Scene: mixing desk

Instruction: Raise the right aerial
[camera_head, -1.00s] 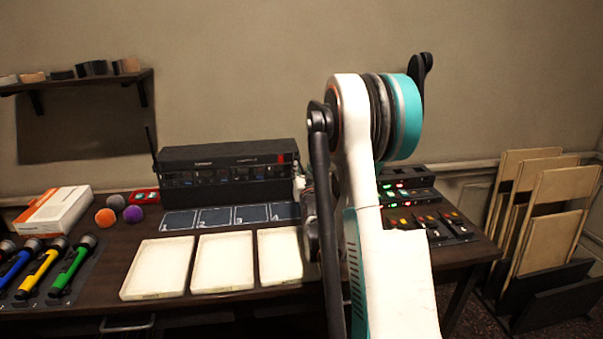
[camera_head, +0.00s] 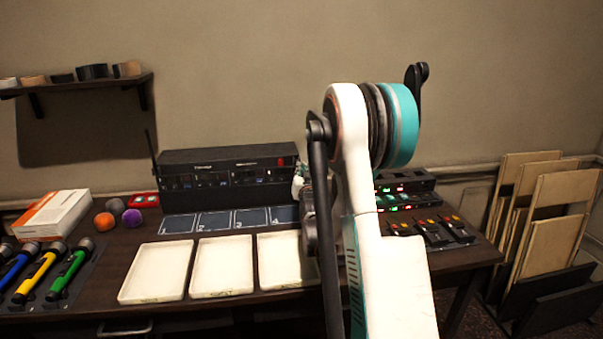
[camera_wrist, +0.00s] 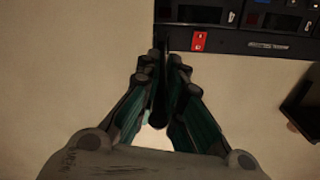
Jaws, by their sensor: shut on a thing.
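The black receiver rack (camera_head: 225,168) stands at the back of the desk; its left aerial (camera_head: 151,145) sticks up, tilted slightly left. The right aerial is hidden behind my arm in the head view. In the wrist view, my gripper (camera_wrist: 162,70) is shut on a thin dark rod, the right aerial (camera_wrist: 161,100), which runs between the fingers. The receiver's front edge, with a red switch (camera_wrist: 199,41), lies just beyond the fingertips. How far the aerial is tilted cannot be told.
White trays (camera_head: 222,265) and numbered dark pads (camera_head: 214,222) lie in front of the receiver. Coloured microphones (camera_head: 70,277) lie at the left. Lit switch boxes (camera_head: 405,202) stand right of my arm.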

